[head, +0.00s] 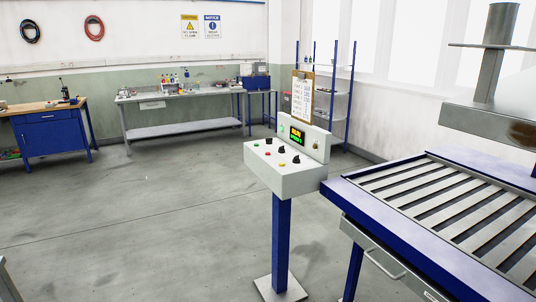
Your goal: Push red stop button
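A light grey control console (262,180) stands on a blue post in the middle of the head view. The buttons are very small in view, so whether the red one is pressed cannot be told. A small display (297,135) on the upright back panel shows orange and green text that seems to read RUN. Neither of my grippers is in view.
A blue-framed slatted table (400,237) stands close to the console's right, with a grey gantry part (490,125) above it. A clipboard (302,97) rises behind the display. Workbenches (180,98) line the back wall. The floor left of the console is clear.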

